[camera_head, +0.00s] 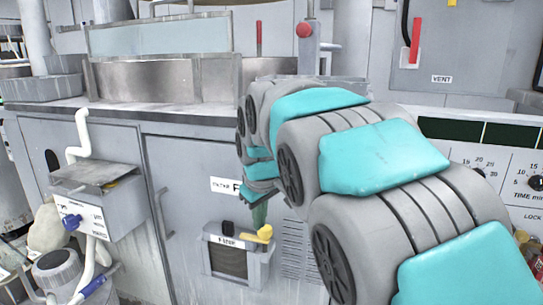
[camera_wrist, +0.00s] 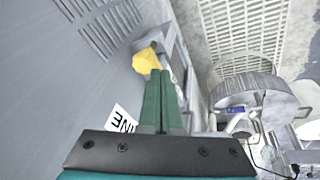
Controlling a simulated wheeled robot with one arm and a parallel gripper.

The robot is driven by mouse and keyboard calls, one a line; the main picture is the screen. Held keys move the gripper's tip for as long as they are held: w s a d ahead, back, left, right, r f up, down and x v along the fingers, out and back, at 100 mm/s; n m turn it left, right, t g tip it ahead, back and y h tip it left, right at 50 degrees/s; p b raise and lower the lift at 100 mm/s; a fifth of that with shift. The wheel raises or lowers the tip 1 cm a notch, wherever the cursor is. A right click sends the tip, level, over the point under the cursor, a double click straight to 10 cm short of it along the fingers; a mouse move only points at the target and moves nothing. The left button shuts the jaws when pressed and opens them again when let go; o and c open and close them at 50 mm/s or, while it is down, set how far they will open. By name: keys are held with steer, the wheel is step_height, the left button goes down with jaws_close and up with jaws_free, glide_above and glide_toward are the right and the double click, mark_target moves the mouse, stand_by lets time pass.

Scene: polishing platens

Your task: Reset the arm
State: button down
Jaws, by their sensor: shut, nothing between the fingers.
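My arm (camera_head: 380,157) reaches from the lower right across the head view toward the cabinet front. My gripper (camera_head: 259,215) points down just above a yellow handle (camera_head: 264,233) on a small box-like unit (camera_head: 238,256). In the wrist view, the two green fingers of my gripper (camera_wrist: 161,75) lie side by side, shut and empty. The yellow handle (camera_wrist: 146,60) shows just beyond and left of the fingertips. I cannot tell whether they touch it.
A grey cabinet (camera_head: 190,190) fills the middle, with a metal basin (camera_head: 165,80) on top. A metal box with a blue knob (camera_head: 105,200) juts out at the left. A red knob (camera_head: 304,30) stands behind my arm. A dial panel (camera_head: 500,170) is at the right.

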steer(key=s+d+f+m+g, duration=0.2)
steer(key=s+d+f, duration=0.3)
steer(key=s, duration=0.6)
steer(key=s+d+f+m+g, duration=0.1)
steer(key=s+d+f+m, duration=0.2)
steer(key=s, duration=0.9)
steer(key=s+d+f+m+g, duration=0.2)
steer(key=s+d+f+m, duration=0.1)
steer(key=s+d+f, duration=0.4)
steer(key=s+d, duration=0.3)
steer(key=s, duration=0.2)
steer(key=shift+s+f+m+g+h, duration=0.2)
steer(key=shift+m+g+h, duration=0.1)
steer(key=shift+h, duration=0.1)
